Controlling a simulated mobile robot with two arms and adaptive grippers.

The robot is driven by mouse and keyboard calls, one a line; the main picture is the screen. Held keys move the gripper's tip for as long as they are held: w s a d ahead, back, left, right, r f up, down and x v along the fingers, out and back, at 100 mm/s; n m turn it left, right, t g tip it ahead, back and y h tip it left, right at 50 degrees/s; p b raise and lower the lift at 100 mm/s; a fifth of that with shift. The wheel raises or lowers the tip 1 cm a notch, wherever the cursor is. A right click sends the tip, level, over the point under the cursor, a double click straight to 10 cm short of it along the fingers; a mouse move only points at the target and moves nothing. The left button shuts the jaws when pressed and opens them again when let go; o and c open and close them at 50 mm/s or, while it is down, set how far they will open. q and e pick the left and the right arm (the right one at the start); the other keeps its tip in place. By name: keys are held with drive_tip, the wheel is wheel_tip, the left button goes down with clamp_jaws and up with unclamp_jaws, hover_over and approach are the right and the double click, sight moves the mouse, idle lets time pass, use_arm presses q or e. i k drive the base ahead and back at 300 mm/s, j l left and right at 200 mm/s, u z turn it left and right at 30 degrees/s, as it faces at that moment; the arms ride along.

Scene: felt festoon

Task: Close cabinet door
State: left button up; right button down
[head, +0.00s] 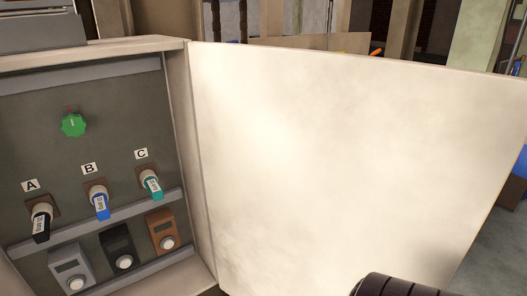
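The cabinet (178,110) stands at the left of the head view with its inside showing. Its door (340,160) is a large cream panel. It is hinged on the cabinet's right edge and stands wide open to the right. A black ribbed part (395,286) shows at the bottom, in front of the door's lower right; it looks like part of my own arm. No gripper fingers show. I cannot tell whether that part touches the door.
Inside the cabinet are a green knob (73,125), plugs labelled A (41,222), B (101,204) and C (151,186), and several small boxes with round knobs below. Grey floor (500,250) shows at the right, with a blue object (520,163) at the edge.

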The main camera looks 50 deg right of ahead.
sight(324, 172)
drive_tip(key=k+l+u, duration=0.1)
drive_tip(key=k+l, duration=0.15)
drive_tip(key=k, duration=0.25)
drive_tip(key=k+l+u, duration=0.1)
drive_tip(key=k+l, duration=0.15)
drive_tip(key=k, duration=0.3)
drive_tip(key=l, duration=0.5)
drive_tip(key=k+l+u, duration=0.15)
drive_tip(key=l, duration=0.9)
drive_tip(key=k+l+u, duration=0.1)
drive_tip(key=l, duration=0.4)
